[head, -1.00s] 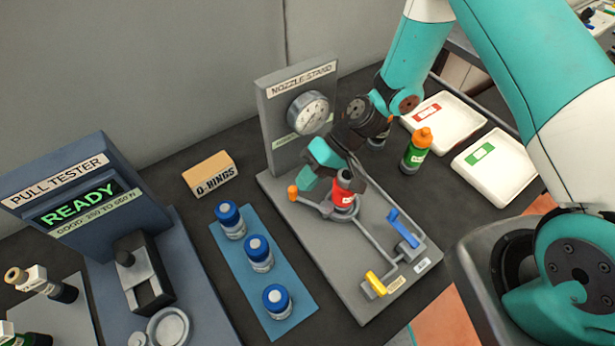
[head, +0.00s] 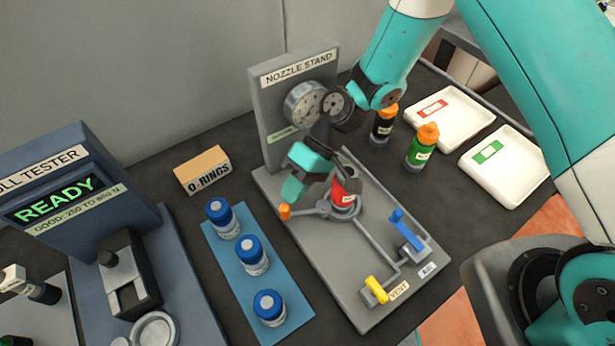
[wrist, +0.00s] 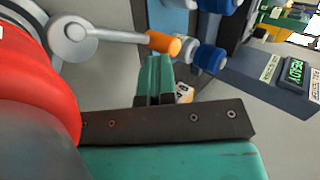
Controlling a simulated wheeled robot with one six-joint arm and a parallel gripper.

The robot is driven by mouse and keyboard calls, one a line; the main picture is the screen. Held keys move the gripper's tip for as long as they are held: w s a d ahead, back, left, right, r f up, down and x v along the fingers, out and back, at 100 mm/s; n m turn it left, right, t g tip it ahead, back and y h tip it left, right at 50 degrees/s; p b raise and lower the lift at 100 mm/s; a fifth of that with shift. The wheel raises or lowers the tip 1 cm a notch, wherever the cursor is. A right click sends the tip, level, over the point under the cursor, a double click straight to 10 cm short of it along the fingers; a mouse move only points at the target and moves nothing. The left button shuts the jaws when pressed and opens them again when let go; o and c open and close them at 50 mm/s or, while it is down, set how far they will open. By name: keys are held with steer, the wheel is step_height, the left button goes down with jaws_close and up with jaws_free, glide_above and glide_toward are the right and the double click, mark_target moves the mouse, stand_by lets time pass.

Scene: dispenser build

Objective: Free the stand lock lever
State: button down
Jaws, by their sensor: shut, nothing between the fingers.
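The lock lever is a grey arm with an orange knob (head: 285,211) on the nozzle stand (head: 330,245), reaching left from the clamp that surrounds a red nozzle body (head: 344,190). In the wrist view the lever arm (wrist: 112,35) crosses the top, and its orange end lies just beyond my fingertips. My gripper (head: 289,197) is shut and empty, its teal fingertips close behind the knob. In the wrist view the shut fingers (wrist: 155,66) point at the knob. I cannot tell whether they touch it. The red body fills the wrist view's left side.
A blue lever (head: 397,215) and a yellow lever (head: 376,290) sit at the stand's front. Blue-capped jars (head: 250,255) stand on a blue mat to the left. The O-rings box (head: 203,170) is behind them. Bottles (head: 422,147) and white trays (head: 505,165) are right.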

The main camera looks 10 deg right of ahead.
mark_target(293, 214)
steer(key=shift+s+a+b, duration=0.25)
steer(key=shift+s+b, duration=0.05)
steer(key=shift+s, duration=0.4)
steer(key=shift+s+n+g+h, duration=0.4)
steer(key=shift+n+h, duration=0.1)
steer(key=shift+n, duration=0.3)
steer(key=shift+s, duration=0.3)
steer(key=shift+s+b, duration=0.15)
steer(key=shift+b, duration=0.15)
steer(key=b+v, duration=0.1)
steer(key=v, duration=0.7)
steer(key=shift+d+f+b, duration=0.15)
steer(key=shift+f+b, duration=0.05)
steer(key=shift+b, duration=0.2)
